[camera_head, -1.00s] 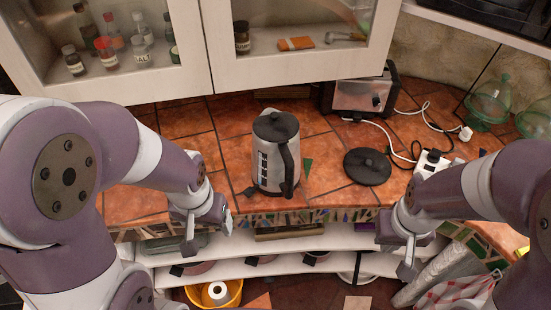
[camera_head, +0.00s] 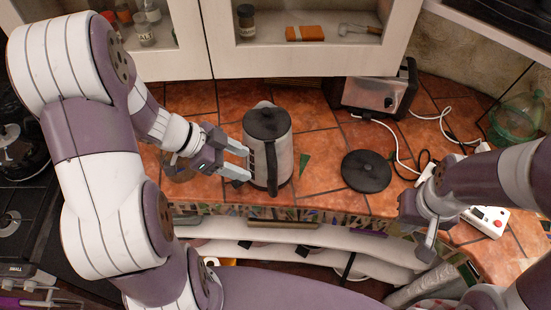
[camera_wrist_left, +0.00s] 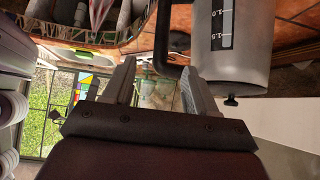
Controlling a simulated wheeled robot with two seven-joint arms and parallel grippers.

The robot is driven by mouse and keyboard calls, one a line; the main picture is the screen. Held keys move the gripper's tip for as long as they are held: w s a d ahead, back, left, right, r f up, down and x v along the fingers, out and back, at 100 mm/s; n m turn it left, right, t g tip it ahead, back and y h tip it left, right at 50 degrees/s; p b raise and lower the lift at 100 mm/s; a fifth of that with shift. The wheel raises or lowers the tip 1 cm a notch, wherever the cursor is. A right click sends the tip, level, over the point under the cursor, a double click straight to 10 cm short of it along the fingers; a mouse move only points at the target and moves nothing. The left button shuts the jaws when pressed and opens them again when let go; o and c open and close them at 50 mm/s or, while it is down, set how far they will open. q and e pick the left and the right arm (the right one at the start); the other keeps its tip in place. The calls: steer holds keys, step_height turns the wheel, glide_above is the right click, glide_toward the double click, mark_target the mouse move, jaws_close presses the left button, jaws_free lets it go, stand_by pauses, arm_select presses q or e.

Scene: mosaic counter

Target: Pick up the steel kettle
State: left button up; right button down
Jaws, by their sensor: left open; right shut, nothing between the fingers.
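The steel kettle (camera_head: 284,158) stands upright on the tiled counter, with a dark lid and a dark handle on its near side. My left gripper (camera_head: 248,163) is open at the kettle's left, its fingertips close to the body and handle. In the left wrist view the kettle (camera_wrist_left: 240,45) is at the upper right. Its dark handle (camera_wrist_left: 163,40) shows ahead of the gap between the fingers of my left gripper (camera_wrist_left: 158,75). Whether a finger touches the kettle I cannot tell. My right gripper (camera_head: 427,247) is shut and empty over the counter's front edge at the right.
A black round lid (camera_head: 366,171) lies right of the kettle. A toaster (camera_head: 375,95) stands behind, with white cables (camera_head: 402,150) running right. A cabinet (camera_head: 310,60) hangs at the back. Open shelves (camera_head: 330,245) lie below the counter. A stove (camera_head: 20,215) is at the left.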

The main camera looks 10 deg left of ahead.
mark_target(273, 177)
arm_select(q)
steer(key=x, duration=0.3)
steer(key=b+x, duration=0.1)
steer(key=x, duration=0.6)
steer(key=shift+a+f, duration=0.1)
steer(key=shift+f, duration=0.5)
steer(key=shift+w+d+f, duration=0.2)
steer(key=shift+d+f, duration=0.1)
steer(key=shift+f, duration=0.1)
jaws_close()
steer(key=shift+r, duration=0.1)
steer(key=shift+w, duration=0.15)
